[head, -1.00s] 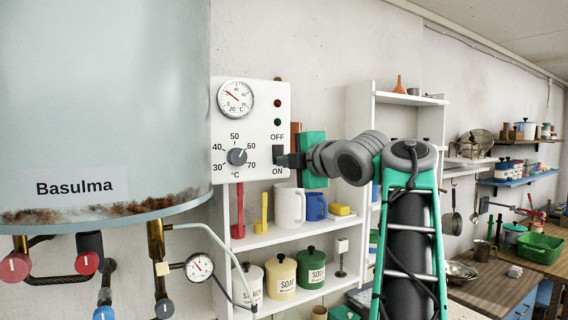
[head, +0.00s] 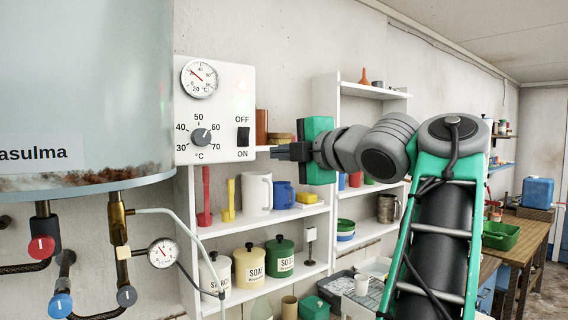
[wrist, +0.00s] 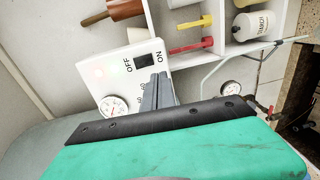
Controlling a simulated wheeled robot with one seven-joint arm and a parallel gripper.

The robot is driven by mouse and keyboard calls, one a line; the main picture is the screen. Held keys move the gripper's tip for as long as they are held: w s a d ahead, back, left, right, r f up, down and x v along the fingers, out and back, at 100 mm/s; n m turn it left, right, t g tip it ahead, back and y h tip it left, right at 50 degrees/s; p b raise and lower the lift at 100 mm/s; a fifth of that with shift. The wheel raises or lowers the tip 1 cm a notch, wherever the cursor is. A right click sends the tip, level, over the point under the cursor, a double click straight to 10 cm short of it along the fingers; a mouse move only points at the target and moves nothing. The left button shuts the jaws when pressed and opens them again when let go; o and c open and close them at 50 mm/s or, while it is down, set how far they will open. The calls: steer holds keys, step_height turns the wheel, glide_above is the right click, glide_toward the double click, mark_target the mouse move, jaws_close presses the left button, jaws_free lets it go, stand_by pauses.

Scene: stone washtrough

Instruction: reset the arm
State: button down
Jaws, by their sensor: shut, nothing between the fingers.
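My gripper (head: 276,152) is shut and empty at the end of my outstretched arm. In the head view its tip points left, near the lower right edge of the white control panel (head: 186,143). The black rocker switch (head: 243,138) between OFF and ON is in clear sight, apart from the fingers. In the wrist view my gripper (wrist: 158,92) reaches toward the panel, with the switch (wrist: 144,60) beyond the fingertips. A lamp (head: 241,86) at the panel's upper right glows reddish. The dial knob (head: 201,137) points to upper right, near 60.
The boiler (head: 80,90) fills the left, with valves and a pressure gauge (head: 163,253) below it. White shelves (head: 262,225) with jugs and canisters (head: 249,268) stand behind my arm. A workbench (head: 533,228) with a green basin (head: 500,236) is at far right.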

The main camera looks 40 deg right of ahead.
steer(key=shift+s+f, duration=0.1)
steer(key=shift+s, duration=0.55)
